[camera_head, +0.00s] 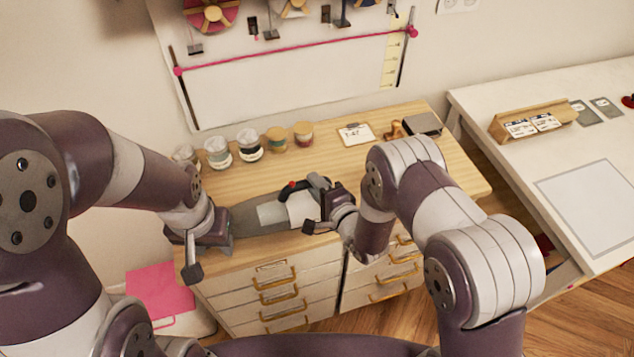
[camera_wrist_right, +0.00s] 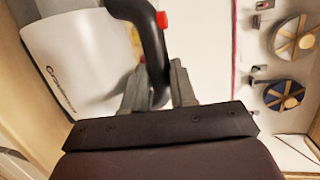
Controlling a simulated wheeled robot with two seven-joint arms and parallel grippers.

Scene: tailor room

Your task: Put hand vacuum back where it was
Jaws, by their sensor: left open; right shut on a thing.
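The hand vacuum (camera_head: 271,214) has a grey nose, a white body and a black handle with a red button. It lies lengthwise over the front part of the wooden cabinet top; whether it touches the top cannot be told. My right gripper (camera_head: 325,208) is shut on its handle at the right end. In the right wrist view, the handle (camera_wrist_right: 152,50) runs between the fingers of my right gripper (camera_wrist_right: 160,88), beside the white body (camera_wrist_right: 75,60). My left gripper (camera_head: 205,250) is open by the grey nose, at the cabinet's left front corner; whether it touches the nose is unclear.
Several jars (camera_head: 249,145) stand along the back of the cabinet top (camera_head: 370,155). A clipboard (camera_head: 355,134) and a dark box (camera_head: 422,124) lie at the back right. A white table (camera_head: 470,95) stands to the right. A pegboard with spools (camera_head: 212,12) hangs behind.

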